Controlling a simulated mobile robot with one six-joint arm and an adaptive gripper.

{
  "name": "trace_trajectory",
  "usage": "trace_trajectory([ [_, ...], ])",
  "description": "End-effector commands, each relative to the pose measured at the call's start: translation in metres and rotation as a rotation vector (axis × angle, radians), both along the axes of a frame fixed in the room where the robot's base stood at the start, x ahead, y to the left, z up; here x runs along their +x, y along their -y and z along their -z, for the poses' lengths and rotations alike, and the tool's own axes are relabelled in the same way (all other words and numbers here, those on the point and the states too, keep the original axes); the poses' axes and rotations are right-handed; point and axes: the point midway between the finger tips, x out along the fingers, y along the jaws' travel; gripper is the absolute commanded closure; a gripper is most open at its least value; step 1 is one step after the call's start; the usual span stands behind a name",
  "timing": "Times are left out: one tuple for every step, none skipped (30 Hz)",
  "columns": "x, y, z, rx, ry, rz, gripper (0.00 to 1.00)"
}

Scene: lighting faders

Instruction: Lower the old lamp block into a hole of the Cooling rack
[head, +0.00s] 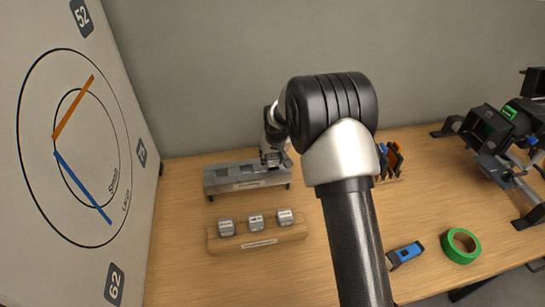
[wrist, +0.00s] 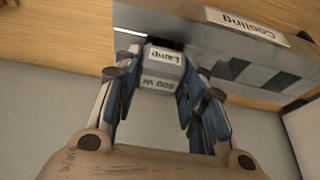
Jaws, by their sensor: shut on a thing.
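The old lamp block (wrist: 160,68), a pale grey block marked "Lamp 500 W", sits between the blue-padded fingers of my gripper (wrist: 158,82), which is shut on it. In the head view my gripper (head: 275,157) points down over the right part of the Cooling rack (head: 219,187), a grey metal rack with dark holes. The rack (wrist: 160,18) also shows in the wrist view, with its "Cooling" label and dark openings to the right of the block. The block is right at the rack, by a dark opening; I cannot tell whether its lower end is inside.
A wooden holder (head: 214,244) with three grey lamp blocks stands in front of the rack. A white panel (head: 135,100) rises at the left. A blue-and-black tool (head: 405,254), green tape roll (head: 461,245) and stage light (head: 490,128) are at right. My arm hides the table's middle.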

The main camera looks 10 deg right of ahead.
Motion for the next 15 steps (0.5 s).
trace_trajectory([
  [0.0002,0.0,-0.0002,0.0,0.001,0.0,0.81],
  [0.0002,0.0,-0.0001,0.0,0.001,0.0,0.81],
  [0.0002,0.0,0.0002,0.0,0.001,0.0,0.81],
  [0.0003,0.0,0.0006,0.0,0.001,0.0,0.81],
  [0.0002,0.0,0.0011,0.0,0.001,0.0,0.81],
  [0.0002,0.0,0.0019,0.0,0.001,0.0,0.81],
  [0.0003,0.0,0.0025,0.0,0.001,0.0,0.81],
  [0.0002,0.0,0.0032,0.0,0.001,0.0,0.81],
  [0.0002,0.0,0.004,0.0,0.001,0.0,0.81],
  [0.0002,0.0,0.0047,0.0,0.001,0.0,0.81],
  [0.0002,0.0,0.0053,0.0,0.001,0.0,0.81],
  [0.0002,0.0,0.0061,0.0,0.001,0.0,0.81],
  [0.0002,0.0,0.0065,0.0,0.001,0.0,0.81],
  [0.0002,0.0,0.0068,0.0,0.001,0.0,0.81],
  [0.0002,0.0,0.0071,0.0,0.001,0.0,0.81],
])
